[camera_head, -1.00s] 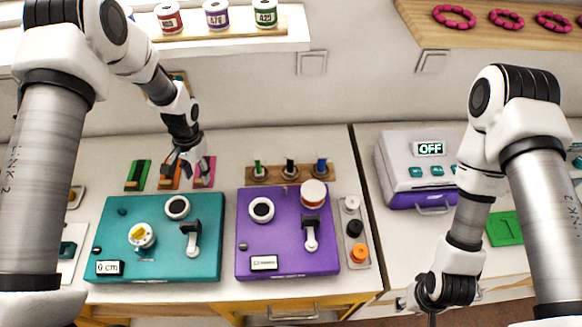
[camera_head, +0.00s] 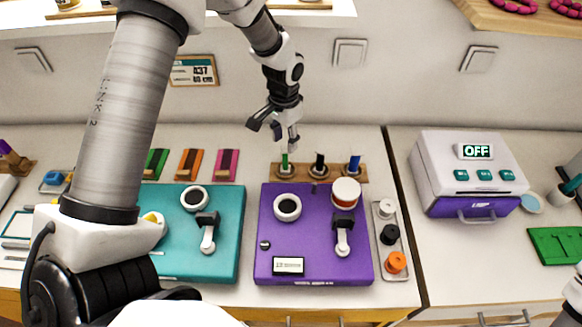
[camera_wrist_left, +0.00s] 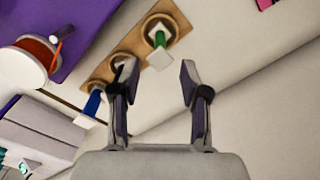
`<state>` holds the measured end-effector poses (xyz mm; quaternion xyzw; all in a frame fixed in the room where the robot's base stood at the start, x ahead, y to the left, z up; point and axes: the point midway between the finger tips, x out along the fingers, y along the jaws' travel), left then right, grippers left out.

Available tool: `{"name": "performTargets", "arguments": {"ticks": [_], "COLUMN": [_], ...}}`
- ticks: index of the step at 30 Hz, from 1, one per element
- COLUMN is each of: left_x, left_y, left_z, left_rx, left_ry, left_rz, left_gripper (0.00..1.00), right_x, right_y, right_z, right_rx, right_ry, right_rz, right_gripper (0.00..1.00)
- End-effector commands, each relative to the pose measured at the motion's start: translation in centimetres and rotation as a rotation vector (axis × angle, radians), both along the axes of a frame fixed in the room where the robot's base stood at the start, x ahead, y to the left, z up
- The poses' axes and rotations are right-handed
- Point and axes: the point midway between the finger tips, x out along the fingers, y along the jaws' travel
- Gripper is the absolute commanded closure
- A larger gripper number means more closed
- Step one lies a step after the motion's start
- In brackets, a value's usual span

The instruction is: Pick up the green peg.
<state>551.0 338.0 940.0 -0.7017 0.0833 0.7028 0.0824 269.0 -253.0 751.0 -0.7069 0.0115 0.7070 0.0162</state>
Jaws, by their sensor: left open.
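The green peg (camera_head: 284,161) stands upright at the left end of a wooden rack (camera_head: 333,178), beside a black peg (camera_head: 319,161) and a blue peg (camera_head: 354,162). My left gripper (camera_head: 276,134) is open and empty just above the green peg. In the left wrist view the green peg (camera_wrist_left: 159,39), with a pale square end, lies ahead of the gap between the open fingers (camera_wrist_left: 158,75). The fingers do not appear to touch it. My right gripper is out of view.
A purple board (camera_head: 318,258) stands in front of the rack, a teal board (camera_head: 224,253) to its left. Green, orange and pink holders (camera_head: 227,164) lie left of the rack. A white and purple machine reading OFF (camera_head: 471,172) is at right.

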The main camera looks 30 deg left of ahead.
Motion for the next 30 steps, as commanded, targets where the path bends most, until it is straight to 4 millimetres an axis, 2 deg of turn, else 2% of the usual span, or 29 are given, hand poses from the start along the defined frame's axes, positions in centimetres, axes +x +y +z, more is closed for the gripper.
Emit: {"name": "performTargets", "arguments": {"ticks": [8,15,21,22,25,26,30], "left_x": [0.0,0.0,0.1,0.1,0.0,0.0,0.0], "left_y": [0.0,0.0,0.0,0.0,0.0,0.0,0.0], "left_z": [-3.4,-7.3,-7.6,-7.6,-7.6,-7.6,-7.6], "left_rx": [0.001,0.001,0.001,0.001,0.001,0.001,0.001], "left_ry": [0.001,0.001,-0.002,-0.002,-0.002,-0.002,-0.002], "left_rz": [0.000,-0.002,-0.002,-0.001,-0.001,-0.001,-0.001], "left_gripper": [0.55,0.55,0.55,0.58,0.94,1.00,1.00], "right_x": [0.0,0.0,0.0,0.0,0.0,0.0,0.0], "right_y": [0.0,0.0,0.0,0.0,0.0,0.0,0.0], "right_z": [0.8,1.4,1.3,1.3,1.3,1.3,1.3], "right_rx": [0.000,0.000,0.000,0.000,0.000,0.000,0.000], "right_ry": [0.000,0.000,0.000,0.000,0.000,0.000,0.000], "right_rz": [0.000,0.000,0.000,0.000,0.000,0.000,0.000], "right_gripper": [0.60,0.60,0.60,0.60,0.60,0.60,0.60]}}
